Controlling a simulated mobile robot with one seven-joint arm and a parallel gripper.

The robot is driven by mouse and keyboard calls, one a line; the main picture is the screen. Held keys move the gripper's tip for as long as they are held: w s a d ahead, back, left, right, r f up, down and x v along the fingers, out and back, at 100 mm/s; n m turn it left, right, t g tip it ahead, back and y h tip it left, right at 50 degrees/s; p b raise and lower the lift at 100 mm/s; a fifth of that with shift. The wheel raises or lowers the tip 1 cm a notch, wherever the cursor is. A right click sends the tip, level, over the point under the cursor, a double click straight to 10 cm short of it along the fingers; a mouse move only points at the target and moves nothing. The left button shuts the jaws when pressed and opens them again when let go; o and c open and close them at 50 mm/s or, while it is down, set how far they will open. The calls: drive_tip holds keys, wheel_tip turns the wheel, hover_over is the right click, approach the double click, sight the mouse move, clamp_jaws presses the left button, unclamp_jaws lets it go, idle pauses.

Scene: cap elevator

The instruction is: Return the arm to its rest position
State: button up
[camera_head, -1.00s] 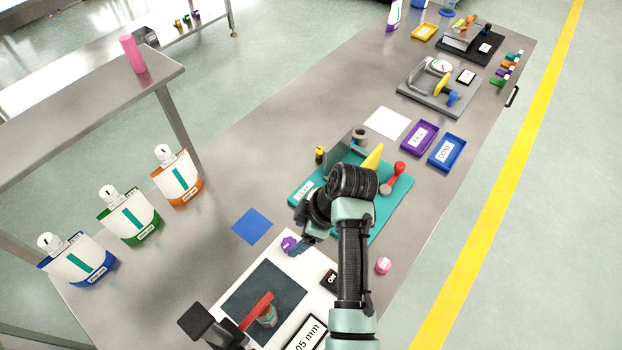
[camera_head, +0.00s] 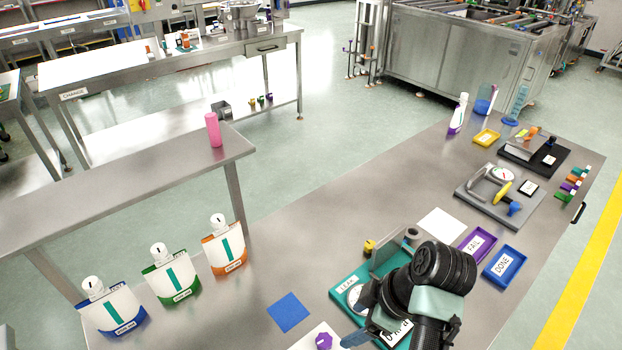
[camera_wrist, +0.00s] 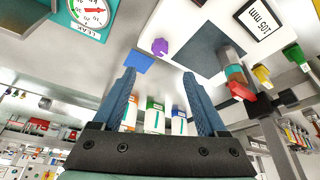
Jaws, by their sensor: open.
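My gripper shows in the wrist view (camera_wrist: 157,74) with its two blue fingers spread apart and nothing between them. In the head view my dark arm links cover much of the teal station (camera_head: 345,287), and a blue fingertip shows near the bottom edge. In the wrist view, the white, colour-banded pouches (camera_wrist: 155,118) appear beyond the gap between the fingers, apart from them. The purple cap (camera_head: 323,341) lies on a white board at the bottom edge; it also shows in the wrist view (camera_wrist: 160,46).
A blue square (camera_head: 289,312) lies flat beside the teal station. The purple FAIL tray (camera_head: 461,254) and blue DONE tray (camera_head: 490,274) lie to its right. A raised shelf with a pink cylinder (camera_head: 213,130) stands at left.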

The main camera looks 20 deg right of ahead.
drive_tip(key=shift+w, duration=0.1)
drive_tip(key=w+a+r+m+t+h, duration=0.15)
drive_tip(key=w+r+t, duration=0.25)
drive_tip(key=w+r, duration=0.45)
drive_tip(key=w+a+r+m+t+h, duration=0.1)
drive_tip(key=w+r+m+t+h, duration=0.25)
drive_tip(key=r, duration=0.75)
drive_tip(key=w+a+r+m+t, duration=0.1)
drive_tip(key=a+r+t, duration=0.25)
drive_tip(key=r, duration=0.55)
drive_tip(key=a+r+t, duration=0.3)
drive_tip(key=r+t, duration=0.1)
drive_tip(key=r, duration=0.5)
drive_tip(key=s+a+r+m+t+y, duration=0.1)
drive_tip(key=s+a+r+t, duration=0.3)
drive_tip(key=s+r, duration=0.3)
drive_tip(key=s+a+r+m+t, duration=0.2)
drive_tip(key=s+a+r+t, duration=0.3)
drive_tip(key=r, duration=0.8)
drive_tip(key=s, duration=0.2)
drive_tip(key=shift+s+a+r+y, duration=0.2)
drive_tip(key=shift+s+a+y, duration=0.1)
drive_tip(key=shift+y, duration=0.1)
